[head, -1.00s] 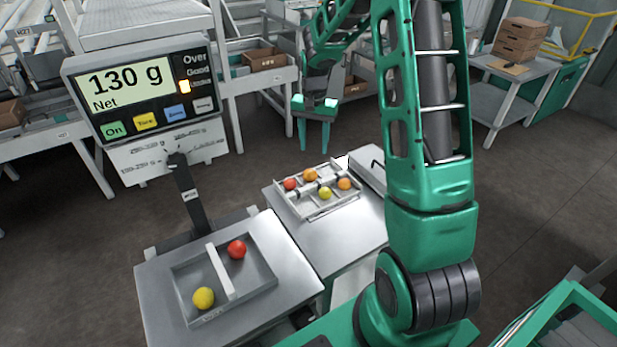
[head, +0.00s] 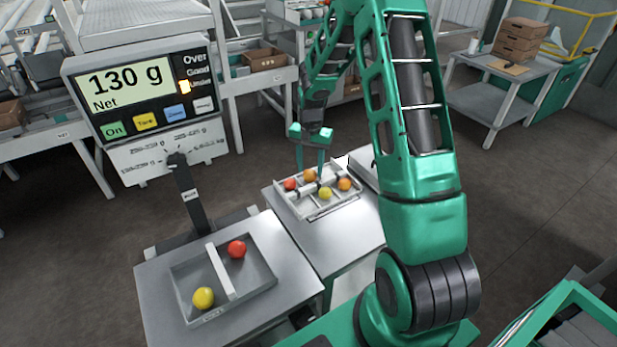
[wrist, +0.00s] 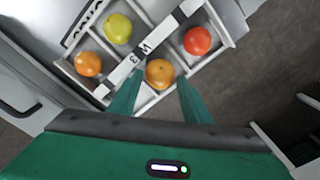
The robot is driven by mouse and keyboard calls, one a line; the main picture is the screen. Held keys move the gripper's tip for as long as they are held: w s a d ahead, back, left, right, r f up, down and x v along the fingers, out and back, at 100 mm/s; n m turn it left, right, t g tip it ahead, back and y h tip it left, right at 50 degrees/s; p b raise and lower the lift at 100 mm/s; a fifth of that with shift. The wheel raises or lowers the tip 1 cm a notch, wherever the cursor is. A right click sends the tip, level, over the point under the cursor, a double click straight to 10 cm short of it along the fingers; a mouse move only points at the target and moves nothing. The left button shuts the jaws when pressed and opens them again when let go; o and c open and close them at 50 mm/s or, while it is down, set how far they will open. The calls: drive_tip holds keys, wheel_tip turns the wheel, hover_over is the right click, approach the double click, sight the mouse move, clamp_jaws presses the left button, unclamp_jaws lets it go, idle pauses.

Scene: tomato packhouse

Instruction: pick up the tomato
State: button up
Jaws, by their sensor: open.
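A sectioned tray (head: 318,213) on the metal bench holds several tomatoes: a red one (head: 290,184), a yellow-green one (head: 325,193), an orange one (head: 344,184) and another orange one (head: 310,174) at the back. My gripper (head: 310,166) points down over the tray's back side, open and empty. In the wrist view, its fingers (wrist: 160,82) straddle the view of the near orange tomato (wrist: 160,73); whether they are down beside it I cannot tell. The red tomato (wrist: 197,40), yellow-green tomato (wrist: 118,28) and other orange tomato (wrist: 88,64) lie outside the fingers.
A scale with a two-part pan (head: 181,293) stands nearer, holding a red tomato (head: 237,249) and a yellow one (head: 203,298). Its display (head: 127,85) reads 130 g. A numbered divider (wrist: 125,72) crosses the tray close to the fingers.

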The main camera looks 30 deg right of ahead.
wheel_tip(320, 180, down, 2)
drive_tip(key=c, duration=0.4)
drive_tip(key=shift+r, duration=0.1)
